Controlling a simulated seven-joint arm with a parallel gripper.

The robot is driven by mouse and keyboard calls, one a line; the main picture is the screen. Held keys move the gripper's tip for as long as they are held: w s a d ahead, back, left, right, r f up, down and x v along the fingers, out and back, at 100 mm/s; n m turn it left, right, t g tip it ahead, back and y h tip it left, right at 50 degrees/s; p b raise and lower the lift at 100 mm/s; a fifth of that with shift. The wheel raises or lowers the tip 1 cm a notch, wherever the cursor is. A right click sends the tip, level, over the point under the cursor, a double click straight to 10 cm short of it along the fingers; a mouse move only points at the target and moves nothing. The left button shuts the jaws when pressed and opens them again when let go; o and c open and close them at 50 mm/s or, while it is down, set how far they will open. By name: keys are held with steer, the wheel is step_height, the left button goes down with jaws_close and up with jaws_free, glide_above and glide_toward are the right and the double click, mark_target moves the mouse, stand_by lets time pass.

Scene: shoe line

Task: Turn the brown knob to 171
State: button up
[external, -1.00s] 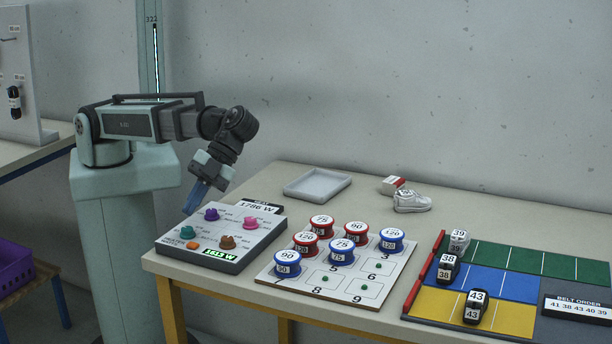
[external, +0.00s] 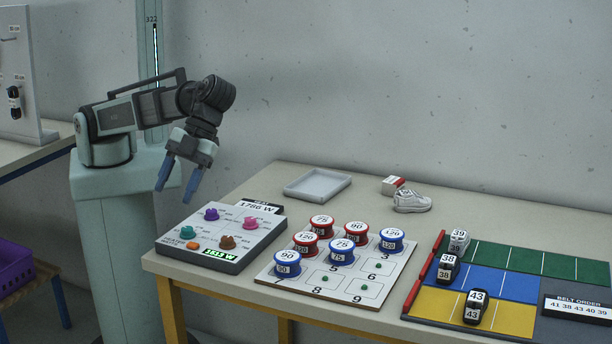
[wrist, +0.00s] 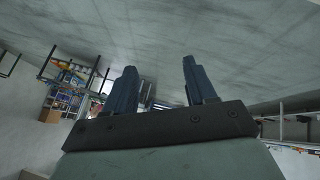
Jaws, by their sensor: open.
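The brown knob (external: 228,242) sits at the front right of the grey control panel (external: 234,260) on the near left corner of the table. Its pointer is too small to read. A green display (external: 220,253) next to it reads about 1613 W, and a sign (external: 258,207) at the back reads 1786 W. Purple (external: 211,214), pink (external: 249,222) and teal (external: 187,232) knobs share the panel. My gripper (external: 176,196) is open and empty, above and left of the panel, apart from every knob. In the wrist view its two fingers (wrist: 160,85) stand apart with nothing between them.
Beyond are a grey tray (external: 318,185), a white shoe (external: 411,201) and a coloured mat (external: 520,259) with black-and-white shoes. The air above the panel is clear.

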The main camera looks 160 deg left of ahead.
steer(key=a+r+g+y, duration=0.1)
steer(key=a+y, duration=0.2)
steer(key=a, duration=0.1)
steer(key=m+g+y, duration=0.2)
steer(key=y, duration=0.1)
glide_toward(227, 238)
step_height(227, 238, down, 8)
steer(key=shift+w+d, duration=0.1)
steer(key=shift+w, duration=0.05)
stand_by(0.4)
jaws_close()
stand_by(0.6)
